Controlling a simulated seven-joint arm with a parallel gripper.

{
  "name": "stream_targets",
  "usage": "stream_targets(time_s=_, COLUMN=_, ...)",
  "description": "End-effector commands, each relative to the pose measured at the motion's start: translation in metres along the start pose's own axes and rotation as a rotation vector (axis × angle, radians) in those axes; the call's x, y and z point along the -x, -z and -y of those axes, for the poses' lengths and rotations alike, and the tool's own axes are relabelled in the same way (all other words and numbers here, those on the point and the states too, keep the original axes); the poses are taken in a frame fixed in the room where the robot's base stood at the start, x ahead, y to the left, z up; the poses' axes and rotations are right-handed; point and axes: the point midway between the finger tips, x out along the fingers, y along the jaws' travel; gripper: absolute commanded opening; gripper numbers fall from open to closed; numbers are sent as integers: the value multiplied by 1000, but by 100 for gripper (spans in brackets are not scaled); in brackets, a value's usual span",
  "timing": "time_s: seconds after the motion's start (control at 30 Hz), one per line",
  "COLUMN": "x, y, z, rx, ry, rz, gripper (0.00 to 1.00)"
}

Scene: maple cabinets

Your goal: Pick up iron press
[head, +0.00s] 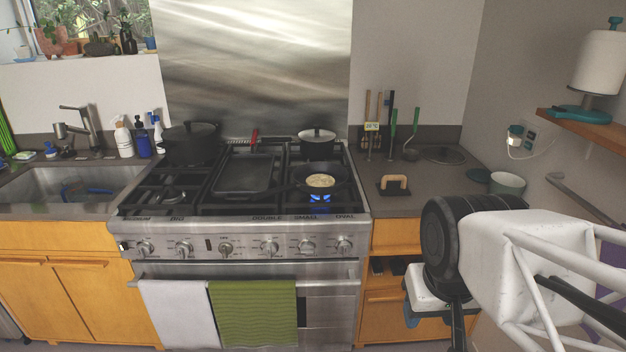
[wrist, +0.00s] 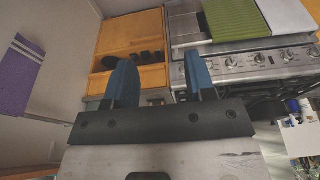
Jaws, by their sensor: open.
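The iron press (head: 394,190) is a dark flat plate with a light wooden handle. It sits on the grey counter right of the stove in the head view. I cannot make it out in the wrist view. My gripper shows in the wrist view (wrist: 160,80) with its two blue fingers spread apart and nothing between them. In the head view my arm is at the lower right, and the gripper hangs in front of the drawers, lower than the counter top and apart from the press. Part of the gripper is hidden behind the arm there.
A pan (head: 321,183) with food sits over a lit blue flame. A griddle (head: 245,172) and a black pot (head: 190,144) are also on the stove. Utensils (head: 391,125) stand behind the press; a pale pot (head: 507,183) is to its right.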

Motion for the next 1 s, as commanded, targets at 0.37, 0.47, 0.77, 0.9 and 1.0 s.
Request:
stream_targets(time_s=0.37, x=0, y=0, z=0, rx=0, ry=0, rz=0, gripper=52)
stream_targets(time_s=0.47, x=0, y=0, z=0, rx=0, ry=0, rz=0, gripper=52)
stream_targets(time_s=0.77, x=4, y=15, z=-1, rx=30, ry=0, rz=1, gripper=52)
stream_targets(time_s=0.9, x=9, y=39, z=-2, rx=76, ry=0, rz=3, gripper=52)
stream_targets(time_s=1.0, x=12, y=61, z=-4, rx=123, ry=0, rz=4, gripper=52)
